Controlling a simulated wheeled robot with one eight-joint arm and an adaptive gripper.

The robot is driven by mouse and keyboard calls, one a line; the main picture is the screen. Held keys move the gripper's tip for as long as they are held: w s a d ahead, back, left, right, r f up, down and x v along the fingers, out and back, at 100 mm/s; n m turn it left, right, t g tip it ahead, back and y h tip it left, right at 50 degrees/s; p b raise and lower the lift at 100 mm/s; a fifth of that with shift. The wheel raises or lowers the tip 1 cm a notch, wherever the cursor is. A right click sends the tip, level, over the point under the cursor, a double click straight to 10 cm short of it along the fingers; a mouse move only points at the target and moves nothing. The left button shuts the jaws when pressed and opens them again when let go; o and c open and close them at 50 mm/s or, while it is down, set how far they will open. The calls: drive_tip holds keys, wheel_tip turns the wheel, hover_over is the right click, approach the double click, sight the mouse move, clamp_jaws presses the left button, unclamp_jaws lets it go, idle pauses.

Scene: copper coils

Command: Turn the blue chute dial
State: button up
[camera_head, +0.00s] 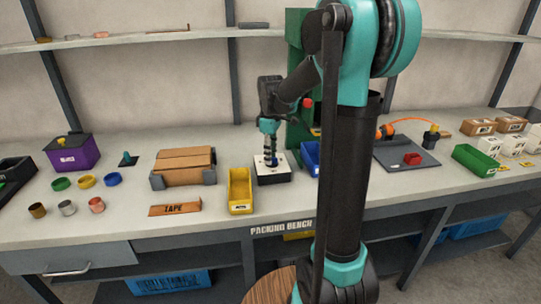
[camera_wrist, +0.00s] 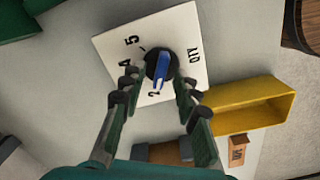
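The blue chute dial (camera_wrist: 163,66) has a blue bar handle on a round black base. It sits on a white plate (camera_wrist: 112,45) with black numbers and "QTY". The lower end of its handle is near the "2" in the wrist view. In the head view the plate (camera_head: 285,178) tops a dark box on the bench, and the dial is mostly hidden by my gripper (camera_head: 270,160). My gripper, also in the wrist view (camera_wrist: 159,84), points down over the dial. Its fingers are apart, one on each side of the handle. I cannot tell whether they touch the dial.
A yellow bin (camera_head: 240,207) stands close left of the dial box. A blue bin (camera_head: 311,172) is close on its right, partly behind my arm. A green panel (camera_head: 294,80) rises behind. Cardboard pieces (camera_head: 183,157) and a "TAPE" block (camera_head: 175,209) lie to the left.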

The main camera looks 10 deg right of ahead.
clamp_jaws()
idle(0.6)
drive_tip(key=m, duration=0.5)
drive_tip(key=shift+w+d+m, duration=0.1)
drive_tip(key=shift+w+m, duration=0.05)
drive_tip(key=shift+m, duration=0.25)
drive_tip(key=m, duration=0.5)
drive_tip(key=shift+d, duration=0.15)
drive_tip(key=m, duration=0.6)
drive_tip(key=shift+d+m, duration=0.15)
drive_tip(key=shift+m, duration=0.15)
drive_tip(key=m, duration=0.6)
drive_tip(key=shift+d, duration=0.1)
drive_tip(key=shift+m, duration=0.4)
